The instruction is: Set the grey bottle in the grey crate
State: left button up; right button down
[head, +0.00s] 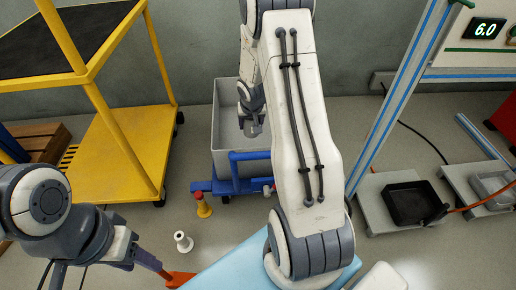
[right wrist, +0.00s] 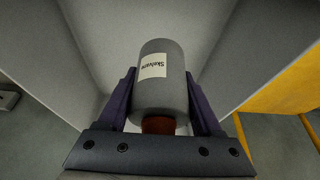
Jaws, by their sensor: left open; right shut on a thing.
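The grey bottle (right wrist: 165,85) has a white label and a red-brown cap. In the right wrist view my right gripper (right wrist: 163,110) is shut on it, its fingers on either side. Beyond the bottle are the pale inner walls of the grey crate (right wrist: 95,35). In the head view the crate (head: 227,150) stands by the back wall on a blue wheeled base, and my right gripper (head: 252,125) is over its opening. The bottle is hard to make out there, and its gap to the crate floor cannot be judged. My left gripper (head: 137,264) is open at lower left, away from the crate.
A yellow cart (head: 120,150) stands left of the crate. A yellow cone-like piece (head: 203,207) and a white spool-like piece (head: 183,241) are on the floor in front. A light-blue surface (head: 225,265) is at the bottom. A black tray (head: 408,203) lies at right.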

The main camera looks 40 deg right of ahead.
jog(key=shift+d+f+b, duration=0.2)
jog(key=shift+f+b, duration=0.05)
jog(key=shift+f, duration=0.3)
jog(key=shift+d+f+b, duration=0.2)
jog(key=shift+f+b, duration=0.05)
jog(key=shift+f, duration=0.25)
jog(key=shift+w+d+f, duration=0.15)
jog(key=shift+w+d, duration=0.1)
jog(key=w+d+f+b, duration=0.1)
jog(key=w+d+f, duration=0.2)
jog(key=w+d, duration=0.1)
jog(key=w+d+f+b, duration=0.1)
jog(key=w+d+f, duration=0.2)
jog(key=shift+w+d+f+b, duration=0.35)
jog(key=shift+f, duration=0.05)
notch_tip(320, 180, down, 4)
jog(key=b, duration=0.4)
pick_arm(q)
notch_tip(320, 180, down, 9)
jog(key=shift+r, duration=0.2)
pick_arm(e)
jog(key=shift+r, duration=0.1)
